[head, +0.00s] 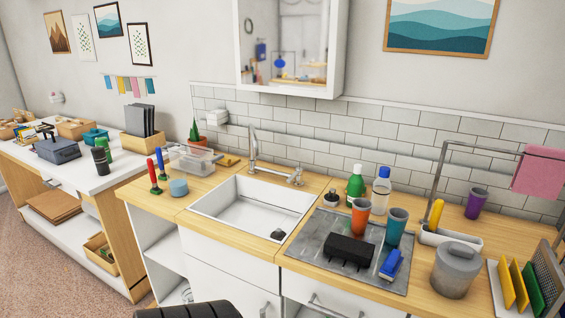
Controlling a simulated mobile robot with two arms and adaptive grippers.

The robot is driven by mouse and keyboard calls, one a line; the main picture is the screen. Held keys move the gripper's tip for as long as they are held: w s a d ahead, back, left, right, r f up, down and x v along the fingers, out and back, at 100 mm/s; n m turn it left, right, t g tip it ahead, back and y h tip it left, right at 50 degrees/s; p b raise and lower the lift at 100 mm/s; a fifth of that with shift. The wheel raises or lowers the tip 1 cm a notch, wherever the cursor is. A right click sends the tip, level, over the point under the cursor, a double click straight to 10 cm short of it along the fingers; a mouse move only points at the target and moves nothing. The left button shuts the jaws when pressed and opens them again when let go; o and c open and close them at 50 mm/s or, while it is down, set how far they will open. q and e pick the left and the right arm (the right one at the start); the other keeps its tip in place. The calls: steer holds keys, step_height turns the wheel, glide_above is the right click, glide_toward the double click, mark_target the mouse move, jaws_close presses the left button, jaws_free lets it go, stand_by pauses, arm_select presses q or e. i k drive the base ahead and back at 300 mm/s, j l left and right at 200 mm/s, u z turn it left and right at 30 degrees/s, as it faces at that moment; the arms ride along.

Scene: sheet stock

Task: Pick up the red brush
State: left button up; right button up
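A red-handled upright piece (153,174), which looks like the red brush, stands on the wooden counter left of the sink. Its base is dark green. A similar blue-handled piece (160,161) stands close behind it to the right. Neither of my grippers shows in the head view, so nothing is seen touching the red brush.
A light blue round pot (178,187) stands just right of the red brush. A clear box (193,160) sits behind. The white sink (252,207) lies to the right, and a grey mat (309,251) holds cups and bottles. A lower white table (68,171) stands left.

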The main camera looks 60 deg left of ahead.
mark_target(155, 190)
steer(key=u, duration=2.95)
